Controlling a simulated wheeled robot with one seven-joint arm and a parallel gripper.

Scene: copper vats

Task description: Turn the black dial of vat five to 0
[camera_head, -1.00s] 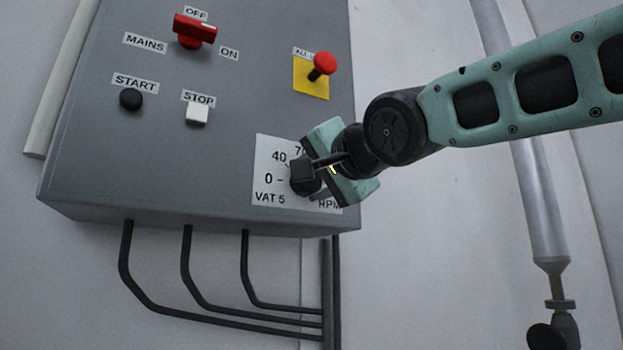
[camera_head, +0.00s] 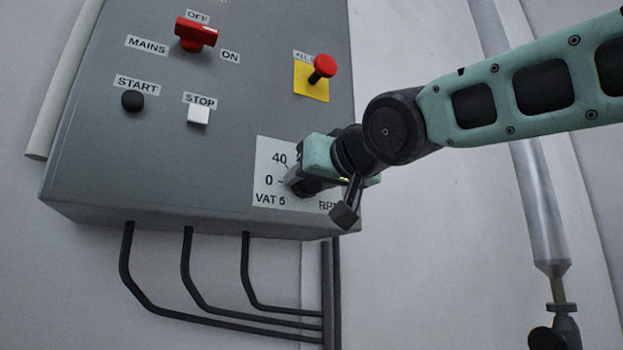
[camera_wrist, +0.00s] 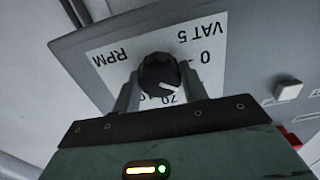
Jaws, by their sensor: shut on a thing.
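The black dial (camera_wrist: 159,74) sits on the white VAT 5 plate (camera_wrist: 120,57), which appears upside down in the wrist view. My gripper (camera_wrist: 160,80) is shut on the dial, with one finger on each side. The dial's white mark points down and right in that view, between the 0 and the 70, roughly towards the 40, which a finger mostly hides. In the head view, my gripper (camera_head: 300,186) covers most of the dial. The 0 and 40 on the plate (camera_head: 262,190) show to its left; the higher numbers are hidden.
Dark conduits (camera_head: 185,270) run below. A pipe (camera_head: 540,210) stands at right.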

